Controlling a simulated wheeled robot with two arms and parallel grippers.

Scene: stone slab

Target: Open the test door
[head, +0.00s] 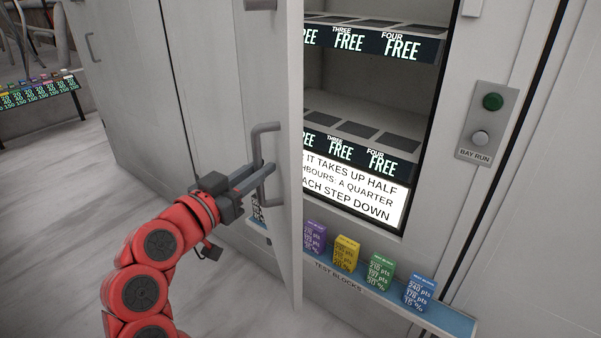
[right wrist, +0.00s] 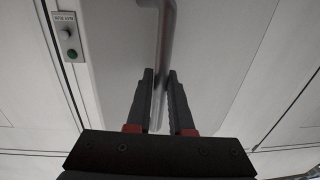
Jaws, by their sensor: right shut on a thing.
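The test door (head: 272,75) is a tall light-grey panel. In the head view it stands swung open, nearly edge-on, with the lit bay (head: 375,100) showing to its right. A grey bar handle (head: 254,146) is on its outer face. My right gripper (head: 268,169), on the red arm, is shut on this handle. In the right wrist view the handle (right wrist: 166,30) runs down between the two dark fingers (right wrist: 160,73). The left gripper is not in view.
A blue ledge (head: 455,322) with several coloured test blocks, including a yellow one (head: 347,254), runs below the bay. A panel (head: 487,122) with a green button and a knob, labelled BAY RUN, is right of the bay. Grey floor (head: 50,200) is clear at the left.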

